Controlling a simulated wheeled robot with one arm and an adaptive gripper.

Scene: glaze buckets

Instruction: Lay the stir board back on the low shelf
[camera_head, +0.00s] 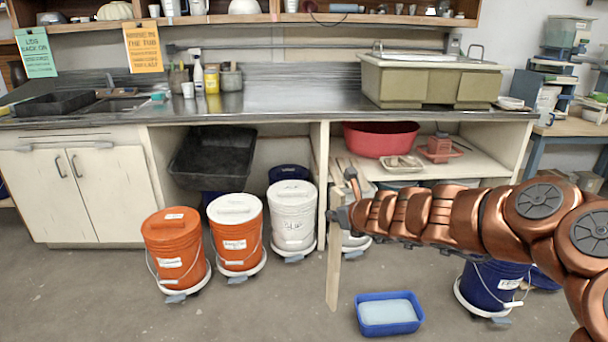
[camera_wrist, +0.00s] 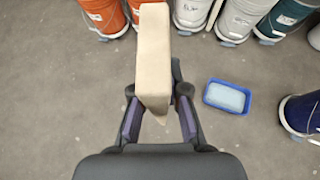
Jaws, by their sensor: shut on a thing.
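The stir board (camera_head: 333,262) is a long pale wooden board. In the head view it hangs upright in front of the counter, its lower end above the floor. In the wrist view the board (camera_wrist: 153,60) runs up from between the fingers. My gripper (camera_head: 345,212) is shut on it; in the wrist view the fingers of my gripper (camera_wrist: 158,104) press on both sides of the board. The low shelf (camera_head: 478,160) is under the counter at the right, behind my arm, which hides part of it.
A red basin (camera_head: 381,138), a tray (camera_head: 402,163) and a red device (camera_head: 440,148) occupy the shelf. Orange buckets (camera_head: 175,248) and a white bucket (camera_head: 292,215) stand left on the floor. A blue tub (camera_head: 389,313) and dark blue bucket (camera_head: 490,285) stand right.

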